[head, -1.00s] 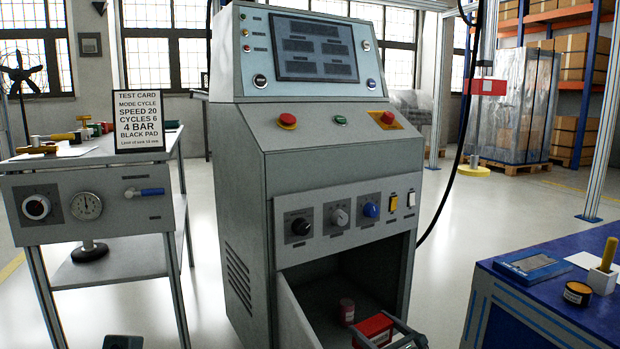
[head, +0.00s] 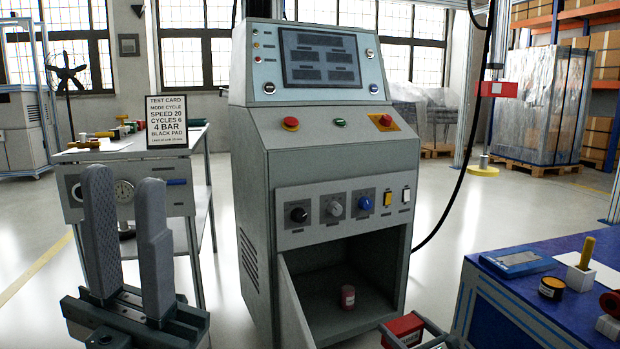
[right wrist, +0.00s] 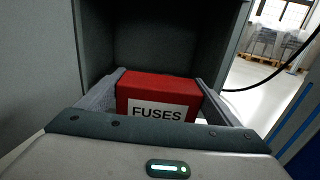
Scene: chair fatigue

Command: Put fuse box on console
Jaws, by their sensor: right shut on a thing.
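The red fuse box (right wrist: 157,96), labelled FUSES, is held between the fingers of my right gripper (right wrist: 160,100) in the right wrist view. It also shows at the bottom of the head view (head: 403,330), just in front of the console's open lower compartment. The grey console (head: 330,160) stands in the middle, with a screen, a sloped panel with red buttons, and a row of knobs. My left gripper (head: 128,250) is at the lower left of the head view, fingers upright and apart, with nothing between them.
A side table with a test card (head: 174,122) stands left. A blue bench (head: 560,290) with small items stands right.

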